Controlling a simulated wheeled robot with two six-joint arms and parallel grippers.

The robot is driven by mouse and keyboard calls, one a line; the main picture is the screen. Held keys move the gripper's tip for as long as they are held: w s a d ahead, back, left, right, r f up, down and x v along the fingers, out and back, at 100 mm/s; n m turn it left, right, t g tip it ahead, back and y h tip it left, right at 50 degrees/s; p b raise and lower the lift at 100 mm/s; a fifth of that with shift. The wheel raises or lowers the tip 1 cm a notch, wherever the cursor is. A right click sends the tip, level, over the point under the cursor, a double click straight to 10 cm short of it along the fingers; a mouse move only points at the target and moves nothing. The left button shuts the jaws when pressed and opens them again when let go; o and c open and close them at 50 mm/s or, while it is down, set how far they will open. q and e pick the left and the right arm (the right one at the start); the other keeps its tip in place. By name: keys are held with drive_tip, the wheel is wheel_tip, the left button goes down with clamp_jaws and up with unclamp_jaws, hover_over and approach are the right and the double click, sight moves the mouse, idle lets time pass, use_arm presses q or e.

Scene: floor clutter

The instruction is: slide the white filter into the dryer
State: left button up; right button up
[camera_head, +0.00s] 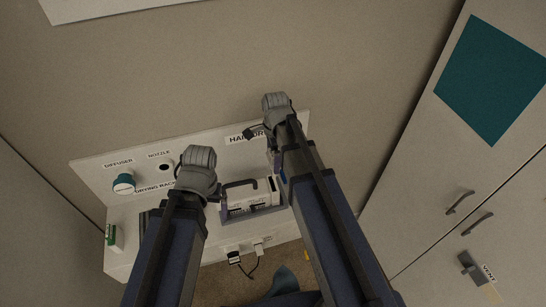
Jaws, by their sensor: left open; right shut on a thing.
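A white panel with a shelf carries a partly covered label that begins "HAIR" (241,138). A white box-like unit (256,195) with a dark handle and dark slots sits in a grey holder on the shelf, between my arms. I cannot tell whether it is the dryer, and I cannot make out the white filter for certain. My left gripper (213,193) is open, close to the left of this unit. My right gripper (264,131) is higher, in front of the panel by the label. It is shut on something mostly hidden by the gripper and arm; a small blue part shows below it.
A teal-capped knob (124,183) and a dark round nozzle hole (167,167) are on the panel's left. A green-and-white item (115,237) stands at the shelf's left end. Plugs with a cable (246,257) hang at the front. Cabinet handles (460,202) project at right.

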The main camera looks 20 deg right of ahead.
drive_tip(key=shift+f+b, duration=2.75)
drive_tip(key=shift+f, duration=0.15)
drive_tip(key=shift+f+b, duration=2.95)
drive_tip(key=o, duration=1)
drive_tip(key=shift+r, duration=0.1)
drive_tip(key=shift+r, duration=0.1)
wheel_tip(320, 180, up, 8)
drive_tip(key=p, duration=0.8)
drive_tip(key=shift+d+f, duration=0.15)
drive_tip(key=shift+f, duration=0.05)
drive_tip(key=shift+f, duration=0.1)
